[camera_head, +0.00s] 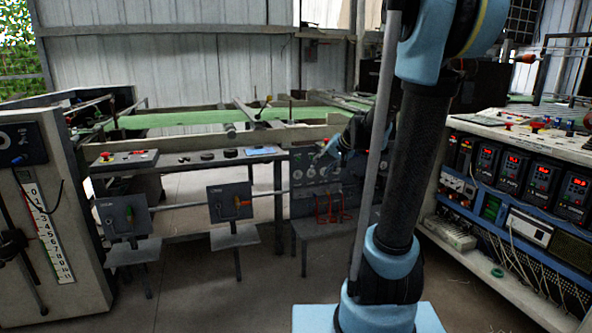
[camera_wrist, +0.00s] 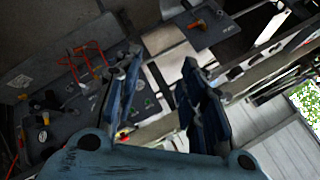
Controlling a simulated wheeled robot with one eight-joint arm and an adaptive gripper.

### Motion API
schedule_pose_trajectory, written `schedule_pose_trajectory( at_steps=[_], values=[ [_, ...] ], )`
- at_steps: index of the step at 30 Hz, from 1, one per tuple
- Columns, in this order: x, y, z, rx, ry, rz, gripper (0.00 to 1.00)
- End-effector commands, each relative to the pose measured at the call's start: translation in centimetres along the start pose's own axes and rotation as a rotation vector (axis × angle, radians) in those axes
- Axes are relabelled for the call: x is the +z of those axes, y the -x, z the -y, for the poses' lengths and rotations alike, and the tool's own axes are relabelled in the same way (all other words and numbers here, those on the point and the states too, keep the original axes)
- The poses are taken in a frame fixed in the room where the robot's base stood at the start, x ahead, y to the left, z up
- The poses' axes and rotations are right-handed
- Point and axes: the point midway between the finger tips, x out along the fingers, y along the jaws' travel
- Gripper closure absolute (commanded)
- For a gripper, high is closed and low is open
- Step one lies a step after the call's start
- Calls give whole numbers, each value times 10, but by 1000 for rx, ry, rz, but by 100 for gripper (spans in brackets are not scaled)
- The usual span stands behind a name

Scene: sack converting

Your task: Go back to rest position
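My gripper (camera_wrist: 163,68) shows in the wrist view with its two blue fingers apart and nothing between them. In the head view, my gripper (camera_head: 325,154) is small and partly hidden behind my arm, in front of the grey control panel (camera_head: 313,196). The wrist view looks down tilted on this panel (camera_wrist: 62,95), with its dials and red wire-like parts (camera_wrist: 92,62). I cannot tell the exact distance between the fingers and the panel, but no contact shows.
A grey cabinet with a number scale (camera_head: 50,230) is at the far left. A rack of red-lit displays (camera_head: 540,180) stands at the right. The floor (camera_head: 200,300) between them is clear.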

Motion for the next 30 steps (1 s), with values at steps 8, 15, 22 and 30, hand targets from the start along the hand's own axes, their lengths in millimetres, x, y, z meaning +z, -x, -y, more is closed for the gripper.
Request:
schedule_pose_trajectory(
  at_steps=[8,15,22,30],
  values=[
    [79,40,-27,126,91,81,63],
    [145,68,-60,237,161,152,63],
    [205,91,-97,347,223,218,63],
    [265,112,-141,468,281,288,63]
  ],
)
